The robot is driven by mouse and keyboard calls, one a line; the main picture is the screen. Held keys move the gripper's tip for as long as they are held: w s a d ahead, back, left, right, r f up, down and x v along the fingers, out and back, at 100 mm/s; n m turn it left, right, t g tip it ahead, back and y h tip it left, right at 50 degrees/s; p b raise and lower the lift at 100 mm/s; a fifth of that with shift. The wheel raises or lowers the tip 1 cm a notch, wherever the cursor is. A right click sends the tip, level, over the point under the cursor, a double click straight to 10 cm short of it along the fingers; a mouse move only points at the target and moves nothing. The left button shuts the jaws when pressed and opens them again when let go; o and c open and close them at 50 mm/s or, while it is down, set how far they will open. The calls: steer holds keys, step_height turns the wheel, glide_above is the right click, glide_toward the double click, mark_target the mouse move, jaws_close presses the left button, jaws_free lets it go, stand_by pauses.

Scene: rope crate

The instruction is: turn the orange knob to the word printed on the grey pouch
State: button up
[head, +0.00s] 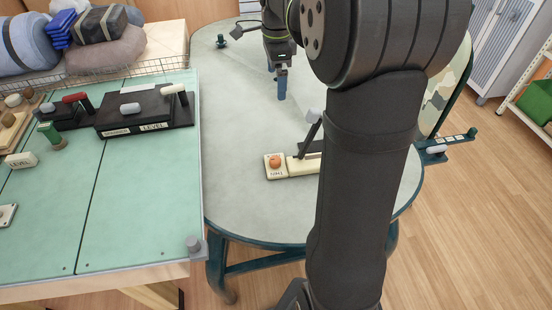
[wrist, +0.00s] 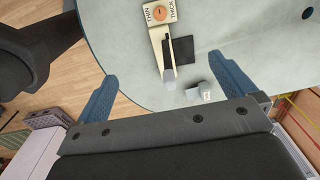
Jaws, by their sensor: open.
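The orange knob (head: 275,160) sits on a cream plate at the left end of a cream base on the round table. It also shows in the wrist view (wrist: 159,13), between the printed words THIN and THICK. Its pointing direction is too small to tell. My gripper (head: 282,97) is open and empty, above the table and behind the knob in the head view. Its two blue fingers stand wide apart in the wrist view (wrist: 165,92). A small grey item (wrist: 205,92) lies between them in that picture; I cannot tell whether it is the grey pouch, and no word is readable.
A dark lever (head: 313,128) rises from the same cream base, beside the knob. The green bench (head: 140,235) at left carries black lever boxes. A wire basket (head: 150,67) holds rolls and bags. My arm hides the table's right part; its left part is mostly bare.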

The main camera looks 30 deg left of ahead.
steer(key=shift+f, duration=0.15)
steer(key=c, duration=0.5)
steer(key=f+n, duration=0.2)
steer(key=f, duration=0.1)
steer(key=shift+w+a+f, duration=0.1)
steer(key=shift+w+a, duration=0.1)
steer(key=c, duration=0.7)
steer(key=shift+o, duration=0.2)
steer(key=n, duration=0.9)
glide_toward(275, 159)
step_height(275, 159, down, 9)
steer(key=shift+w+r, duration=0.1)
steer(key=shift+r, duration=0.1)
steer(key=c, duration=0.7)
